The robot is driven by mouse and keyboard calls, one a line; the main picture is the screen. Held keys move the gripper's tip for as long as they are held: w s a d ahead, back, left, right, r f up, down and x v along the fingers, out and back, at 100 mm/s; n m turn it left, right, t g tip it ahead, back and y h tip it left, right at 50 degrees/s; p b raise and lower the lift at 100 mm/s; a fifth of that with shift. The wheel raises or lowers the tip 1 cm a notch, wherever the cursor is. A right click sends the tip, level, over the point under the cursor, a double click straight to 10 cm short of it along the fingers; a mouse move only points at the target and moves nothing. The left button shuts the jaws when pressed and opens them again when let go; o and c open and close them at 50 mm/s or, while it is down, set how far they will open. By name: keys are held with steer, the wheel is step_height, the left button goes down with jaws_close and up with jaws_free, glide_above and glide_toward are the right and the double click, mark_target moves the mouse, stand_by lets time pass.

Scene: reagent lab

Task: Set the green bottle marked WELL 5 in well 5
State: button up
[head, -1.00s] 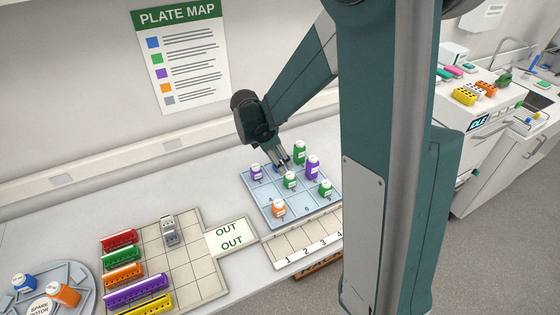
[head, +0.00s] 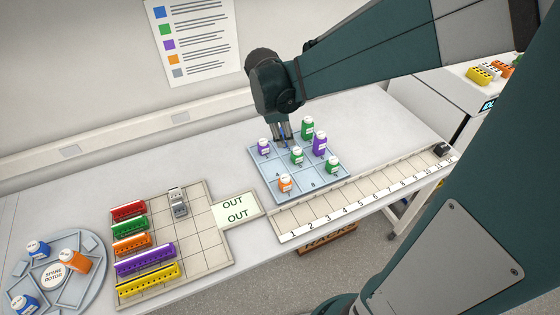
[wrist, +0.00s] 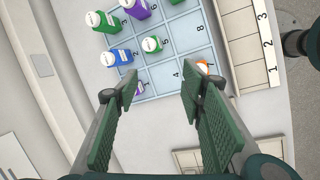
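The blue tray of numbered wells (head: 278,188) lies on the bench and holds several bottles. A green bottle (head: 297,157) stands upright in its centre well, which appears to be well 5; it also shows in the wrist view (wrist: 151,46). Its label is too small to read. Two other green bottles stand in the far corner (head: 307,128) and right corner (head: 333,166). My gripper (head: 283,140) is above the tray, behind and apart from the centre bottle. In the wrist view my gripper (wrist: 160,85) is open, with nothing between its fingers.
Purple bottles (head: 264,147) (head: 320,145), an orange bottle (head: 285,184) and a blue bottle (wrist: 116,58) stand close around the centre well. Wells 4 and 8 are empty. A numbered strip (head: 350,200) runs along the front. An OUT card (head: 235,210) and coloured racks (head: 145,260) are left.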

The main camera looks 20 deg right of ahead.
steer(key=s+a+r+m+t+y, duration=0.1)
steer(key=s+a+r+m, duration=0.3)
steer(key=s, duration=0.5)
steer(key=s+a+r+m+t+y, duration=0.2)
steer(key=s+a+r+m+t, duration=0.2)
steer(key=s+m, duration=0.5)
steer(key=shift+s+a+r+m, duration=0.3)
steer(key=shift+s+a+r, duration=0.1)
steer(key=shift+a, duration=0.8)
steer(key=shift+f, duration=0.1)
